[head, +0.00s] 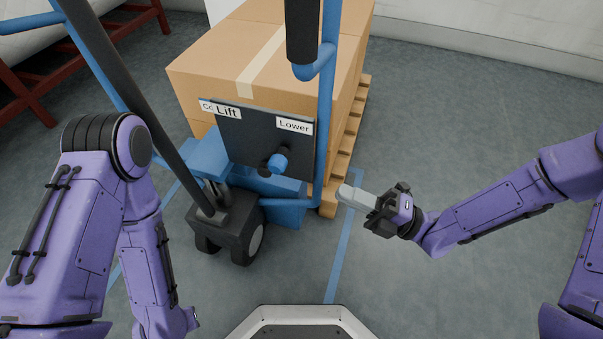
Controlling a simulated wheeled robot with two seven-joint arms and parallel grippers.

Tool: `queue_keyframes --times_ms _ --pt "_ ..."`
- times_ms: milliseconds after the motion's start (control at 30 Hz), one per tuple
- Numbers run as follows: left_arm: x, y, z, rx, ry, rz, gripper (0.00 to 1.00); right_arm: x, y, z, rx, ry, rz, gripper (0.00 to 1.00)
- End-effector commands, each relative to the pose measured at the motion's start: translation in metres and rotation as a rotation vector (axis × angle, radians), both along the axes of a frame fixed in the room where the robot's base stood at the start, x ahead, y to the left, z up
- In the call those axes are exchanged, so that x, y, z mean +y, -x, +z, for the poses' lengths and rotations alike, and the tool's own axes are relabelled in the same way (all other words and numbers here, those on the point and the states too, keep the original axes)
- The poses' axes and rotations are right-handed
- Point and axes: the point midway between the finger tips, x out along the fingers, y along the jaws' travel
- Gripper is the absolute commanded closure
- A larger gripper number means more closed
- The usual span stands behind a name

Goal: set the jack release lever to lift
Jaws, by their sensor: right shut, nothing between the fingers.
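The plate has a "Lift" label (228,112) at upper left and a "Lower" label (294,125) at right. The knob sits below and slightly left of "Lower"; which setting it is in is hard to tell. My right gripper (346,193) is shut and empty, to the right of the lever and apart from it, its fingers pointing left. My left arm shows at the left, but its gripper is out of view.
The jack's blue upright (327,110) with a black grip (302,30) stands between plate and right gripper. Cardboard boxes (215,75) sit on a wooden pallet (352,125) behind. A black wheel housing (225,225) stands below left. Floor at right is clear.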

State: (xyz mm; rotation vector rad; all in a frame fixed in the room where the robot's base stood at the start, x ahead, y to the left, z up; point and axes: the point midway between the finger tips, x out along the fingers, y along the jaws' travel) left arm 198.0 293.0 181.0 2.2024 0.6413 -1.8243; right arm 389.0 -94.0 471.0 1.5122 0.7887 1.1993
Motion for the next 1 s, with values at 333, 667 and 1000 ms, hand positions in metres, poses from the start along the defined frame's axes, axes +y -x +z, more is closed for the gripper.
queue_keyframes --times_ms 333,667,1000 --pt "-0.001 0.013 -0.013 0.111 0.037 -0.084 0.57 0.068 -0.021 0.020 -0.001 0.002 0.002 1.00" --pt "-0.001 0.019 -0.015 0.163 0.055 -0.120 0.57 0.094 -0.030 0.030 0.002 0.000 -0.003 1.00" --pt "-0.001 0.019 -0.013 0.155 0.052 -0.114 0.57 0.094 -0.030 0.031 0.003 0.003 -0.003 1.00"
